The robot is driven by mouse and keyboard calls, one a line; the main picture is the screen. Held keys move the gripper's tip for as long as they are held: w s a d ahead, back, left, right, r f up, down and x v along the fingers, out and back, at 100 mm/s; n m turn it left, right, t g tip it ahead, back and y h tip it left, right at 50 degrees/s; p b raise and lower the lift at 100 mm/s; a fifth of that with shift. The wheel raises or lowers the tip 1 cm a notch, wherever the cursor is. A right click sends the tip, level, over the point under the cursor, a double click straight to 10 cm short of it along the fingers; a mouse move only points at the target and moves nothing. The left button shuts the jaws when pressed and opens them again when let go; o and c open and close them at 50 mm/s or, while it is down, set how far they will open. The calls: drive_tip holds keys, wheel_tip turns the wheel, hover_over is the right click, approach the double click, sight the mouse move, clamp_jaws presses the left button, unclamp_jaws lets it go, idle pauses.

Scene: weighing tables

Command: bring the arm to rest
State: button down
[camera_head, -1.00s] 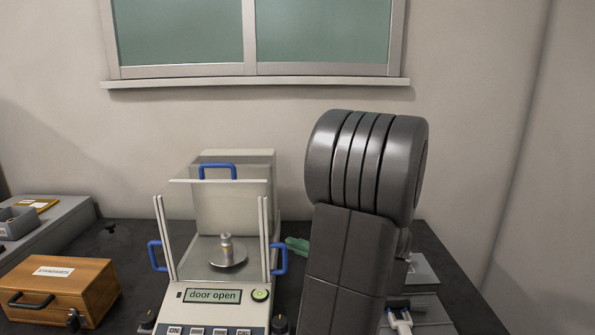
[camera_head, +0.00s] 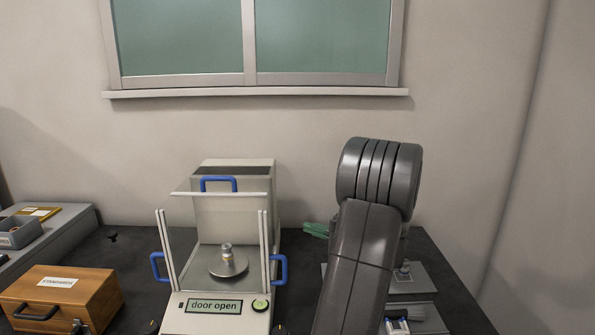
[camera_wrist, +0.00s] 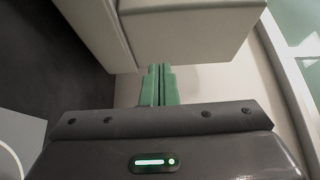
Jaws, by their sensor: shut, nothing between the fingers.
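My arm (camera_head: 357,262) rises at the right of the balance in the head view, its thick dark elbow uppermost. My gripper's green fingertips (camera_head: 316,229) show just behind the arm, to the right of the balance. In the wrist view my gripper (camera_wrist: 160,84) has its two green fingers together with nothing between them. A pale box-like body, seemingly the balance housing (camera_wrist: 190,30), fills the top of the wrist view, close beyond the fingertips. Whether they touch it I cannot tell.
The balance (camera_head: 213,305) reads "door open", and a small metal weight (camera_head: 227,251) stands on its pan (camera_head: 229,266). A wooden box (camera_head: 62,297) labelled "STANDARDS" sits at left. A grey device (camera_head: 410,279) stands right of my arm. A window (camera_head: 250,45) is behind.

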drive_tip(key=shift+v, duration=2.3)
